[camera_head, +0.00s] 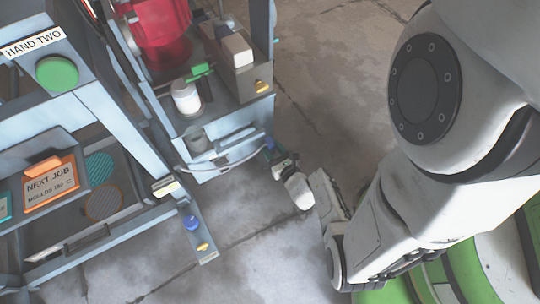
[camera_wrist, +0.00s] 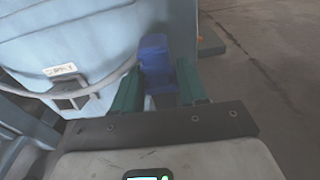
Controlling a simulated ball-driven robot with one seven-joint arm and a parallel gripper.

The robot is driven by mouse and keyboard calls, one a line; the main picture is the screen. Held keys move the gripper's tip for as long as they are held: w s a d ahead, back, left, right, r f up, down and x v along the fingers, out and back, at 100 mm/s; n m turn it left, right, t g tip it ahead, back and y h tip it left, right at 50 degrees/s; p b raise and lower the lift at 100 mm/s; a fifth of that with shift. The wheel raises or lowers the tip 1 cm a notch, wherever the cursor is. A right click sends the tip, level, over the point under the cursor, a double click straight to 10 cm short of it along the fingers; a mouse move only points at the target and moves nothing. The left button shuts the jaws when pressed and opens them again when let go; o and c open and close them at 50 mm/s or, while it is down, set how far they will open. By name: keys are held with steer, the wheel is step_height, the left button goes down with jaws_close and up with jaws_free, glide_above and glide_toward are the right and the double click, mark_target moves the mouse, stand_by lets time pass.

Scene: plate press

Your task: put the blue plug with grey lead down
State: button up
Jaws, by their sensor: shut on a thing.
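The blue plug (camera_wrist: 155,58) is between the two green fingers of my gripper (camera_wrist: 159,72) in the wrist view. It stands up between the fingertips, close in front of the pale blue cabinet. The grey lead (camera_wrist: 104,84) runs from near the plug to the left across the cabinet face. In the head view, my gripper (camera_head: 277,156) is at the cabinet's right front corner, and the plug (camera_head: 269,144) shows small at its tip. The lead (camera_head: 240,163) hangs there in a loop along the cabinet front.
A dark grey socket-like fitting (camera_wrist: 70,93) is on the cabinet face below a small white label. A narrow bracket (camera_head: 208,245) with a blue and a yellow knob sticks out at lower left. A white canister (camera_head: 186,98) stands on the cabinet. Concrete floor (camera_head: 335,85) lies open to the right.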

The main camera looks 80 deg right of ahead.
mark_target(273, 151)
steer(key=shift+w+d+f+b, duration=0.2)
steer(key=shift+d+f+b, duration=0.1)
steer(key=shift+d+f, duration=0.25)
steer(key=shift+w+d+f+b, duration=0.2)
steer(key=shift+d+f+b, duration=0.15)
steer(key=shift+f, duration=0.35)
steer(key=f+b, duration=0.1)
steer(key=f, duration=0.1)
steer(key=f+b, duration=0.1)
steer(key=shift+w+d+f+b, duration=0.1)
steer(key=shift+d+f+b, duration=0.15)
steer(key=shift+b, duration=0.05)
steer(key=o, duration=1.2)
steer(key=shift+a, duration=0.1)
